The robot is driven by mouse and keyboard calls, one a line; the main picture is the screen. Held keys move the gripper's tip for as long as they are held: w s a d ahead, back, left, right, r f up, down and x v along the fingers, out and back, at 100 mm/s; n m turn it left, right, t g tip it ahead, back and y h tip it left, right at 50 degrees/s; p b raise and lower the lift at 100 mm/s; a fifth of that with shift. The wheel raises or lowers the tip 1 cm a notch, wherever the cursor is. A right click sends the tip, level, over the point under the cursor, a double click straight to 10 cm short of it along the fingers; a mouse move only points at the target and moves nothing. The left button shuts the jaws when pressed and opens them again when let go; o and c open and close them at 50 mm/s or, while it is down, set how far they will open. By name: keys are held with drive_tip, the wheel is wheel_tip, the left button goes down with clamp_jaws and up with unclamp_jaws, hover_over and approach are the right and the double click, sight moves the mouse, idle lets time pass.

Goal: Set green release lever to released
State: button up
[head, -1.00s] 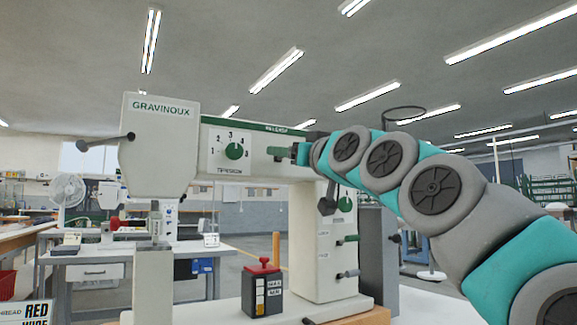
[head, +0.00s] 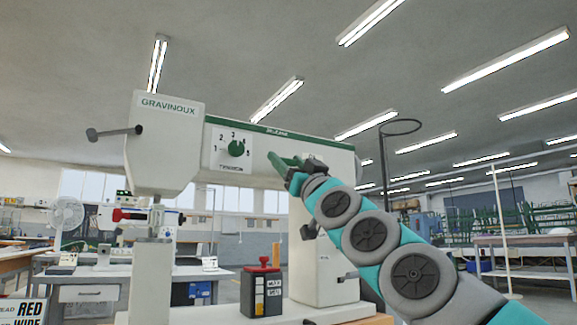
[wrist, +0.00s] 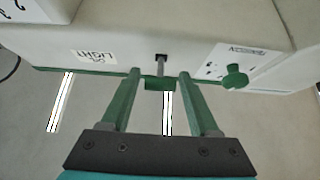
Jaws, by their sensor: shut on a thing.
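The green release lever (wrist: 160,85) shows in the wrist view as a small green block on a short grey shaft, coming out of a dark slot in the machine's cream arm. My gripper (wrist: 158,76) has its two green fingers on either side of the lever's end and is shut on it. In the head view my gripper (head: 283,161) is at the front of the cream arm, right of the tension dial. There its green fingers and the lever merge, so I cannot tell the lever's exact angle.
A dark box with a red knob (head: 262,285) stands below. The space in front of the upper arm is open.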

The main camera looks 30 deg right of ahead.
idle(0.4)
drive_tip(key=o, duration=1.4)
drive_tip(key=shift+c, duration=0.2)
drive_tip(key=shift+f, duration=0.1)
drive_tip(key=v, duration=0.7)
drive_tip(key=shift+s+f, duration=0.2)
drive_tip(key=shift+s, duration=0.1)
